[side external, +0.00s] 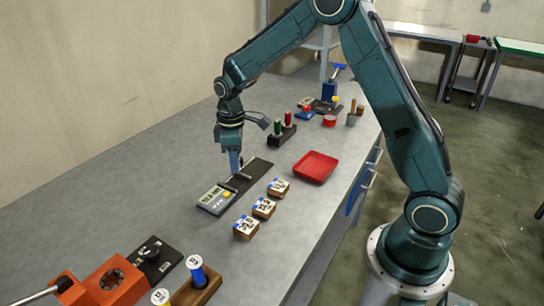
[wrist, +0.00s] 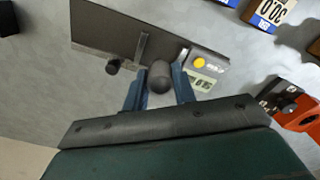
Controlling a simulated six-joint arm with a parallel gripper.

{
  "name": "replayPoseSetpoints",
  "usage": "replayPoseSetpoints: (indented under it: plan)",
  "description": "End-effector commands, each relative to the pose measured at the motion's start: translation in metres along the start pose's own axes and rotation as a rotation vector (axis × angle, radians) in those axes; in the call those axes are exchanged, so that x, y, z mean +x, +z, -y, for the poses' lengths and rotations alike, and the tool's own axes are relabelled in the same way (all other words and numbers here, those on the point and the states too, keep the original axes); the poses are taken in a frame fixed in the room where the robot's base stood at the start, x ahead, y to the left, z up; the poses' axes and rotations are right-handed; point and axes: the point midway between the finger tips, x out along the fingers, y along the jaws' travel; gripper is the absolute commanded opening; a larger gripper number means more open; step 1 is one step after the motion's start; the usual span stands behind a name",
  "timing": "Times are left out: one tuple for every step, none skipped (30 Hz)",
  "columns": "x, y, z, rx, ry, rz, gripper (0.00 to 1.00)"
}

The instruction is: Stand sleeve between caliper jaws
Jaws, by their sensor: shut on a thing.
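The caliper lies flat on the bench, a dark plate (side external: 255,170) with a grey display unit (side external: 216,199) and a yellow button. In the wrist view its plate (wrist: 115,30) spans the upper middle, with thin upright jaws (wrist: 142,47) across it. My gripper (side external: 236,168) points down over the caliper.
Several labelled wooden blocks (side external: 263,208) stand right of the caliper, near a red tray (side external: 315,167). A rack with green and red spools (side external: 282,133) stands behind. An orange device (side external: 112,282) and more spools (side external: 196,270) are at the front. Bench left of the caliper is clear.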

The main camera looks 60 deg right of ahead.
Motion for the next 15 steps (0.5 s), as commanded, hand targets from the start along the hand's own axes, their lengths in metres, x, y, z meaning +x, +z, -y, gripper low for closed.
replayPoseSetpoints:
  plan:
    - [0.0,0.0,0.0,0.001,0.0,0.0,0.03]
    - [0.001,0.0,0.0,0.001,0.0,0.0,0.03]
    - [0.001,0.0,0.0,0.001,0.0,0.0,0.03]
    - [0.002,0.0,0.0,0.002,0.0,0.001,0.03]
    - [0.003,0.0,0.0,0.002,-0.001,0.001,0.03]
    - [0.004,0.0,0.0,0.002,-0.001,0.001,0.03]
    - [0.004,0.0,0.0,0.002,-0.001,0.001,0.03]
    - [0.005,0.0,0.0,0.002,-0.001,0.001,0.03]
    - [0.007,0.0,0.0,0.002,-0.001,0.001,0.03]
    - [0.008,0.0,0.0,0.003,-0.001,0.001,0.03]
    - [0.009,0.0,0.0,0.003,-0.001,0.001,0.03]
    - [0.011,0.0,0.0,0.003,0.0,0.001,0.03]
    - [0.013,0.0,0.0,0.003,0.0,0.001,0.03]
    - [0.015,0.0,0.0,0.003,-0.001,0.001,0.03]
    - [0.017,0.0,0.0,0.003,-0.001,0.001,0.03]
